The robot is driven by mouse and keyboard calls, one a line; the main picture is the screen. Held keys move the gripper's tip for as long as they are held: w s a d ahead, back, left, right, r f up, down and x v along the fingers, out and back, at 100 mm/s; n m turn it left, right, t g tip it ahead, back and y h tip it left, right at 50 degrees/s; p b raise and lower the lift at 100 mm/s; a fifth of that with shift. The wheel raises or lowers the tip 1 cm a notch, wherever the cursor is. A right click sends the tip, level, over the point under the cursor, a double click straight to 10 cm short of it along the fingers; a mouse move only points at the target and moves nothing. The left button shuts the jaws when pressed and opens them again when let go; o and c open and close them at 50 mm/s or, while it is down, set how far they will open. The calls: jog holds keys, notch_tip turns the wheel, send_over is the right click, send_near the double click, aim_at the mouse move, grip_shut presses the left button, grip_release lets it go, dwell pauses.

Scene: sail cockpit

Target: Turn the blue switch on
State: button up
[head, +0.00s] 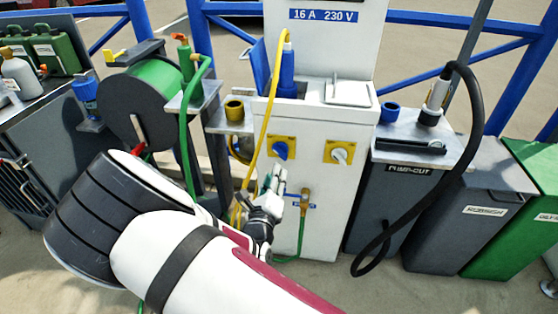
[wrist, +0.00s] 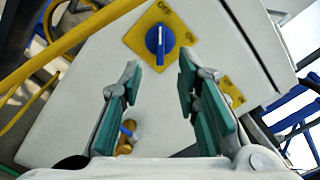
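The blue switch (head: 281,150) is a rotary knob on a yellow plate, on the front of the white power pedestal (head: 318,190). A second yellow plate with a white knob (head: 340,154) sits to its right. In the wrist view the blue switch (wrist: 160,40) lies ahead of the fingertips, between their lines, with its pointer mark near vertical in that picture. My gripper (head: 277,178) is just below and in front of the blue switch in the head view. In the wrist view my gripper (wrist: 158,80) has its green-padded fingers apart with nothing between them.
A yellow cable (head: 262,120) hangs from the blue plug (head: 287,70) past the left of the switch; it also crosses the wrist view's upper left (wrist: 75,38). A brass tap (head: 304,198) sits below the switches. A black hose (head: 465,140) hangs at the right.

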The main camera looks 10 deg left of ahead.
aim_at(279, 155)
jog(key=w+b, duration=0.1)
jog(key=w, duration=0.7)
jog(key=shift+w+d+b, duration=0.15)
jog(key=shift+w+b, duration=0.1)
jog(key=shift+b, duration=0.1)
grip_shut()
